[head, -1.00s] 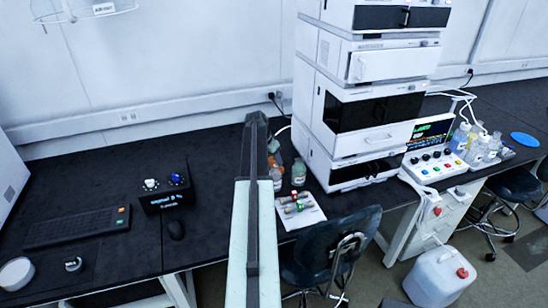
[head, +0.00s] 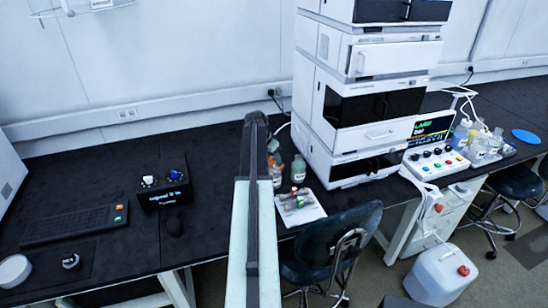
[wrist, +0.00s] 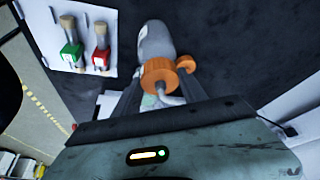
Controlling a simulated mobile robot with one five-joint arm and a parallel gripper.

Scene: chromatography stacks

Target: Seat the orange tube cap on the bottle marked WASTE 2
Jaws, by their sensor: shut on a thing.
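In the wrist view an orange tube cap (wrist: 159,76) sits between the two dark fingers of my gripper (wrist: 160,92), which is shut on it. A pale tube trails from the cap toward the palm. Behind the cap lies a pale grey-white bottle (wrist: 156,38), in line with it; I cannot tell whether cap and bottle touch. A smaller orange piece (wrist: 186,63) shows just right of the cap. In the head view bottles (head: 298,168) stand behind my arm, by the white stack; my arm hides my gripper there. The WASTE 2 marking is not readable.
A white tray (head: 310,213) with green-banded and red-banded vials lies in front of the bottles; it also shows at the upper left of the wrist view (wrist: 66,12). The tall white instrument stack (head: 350,110) stands close on the right.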

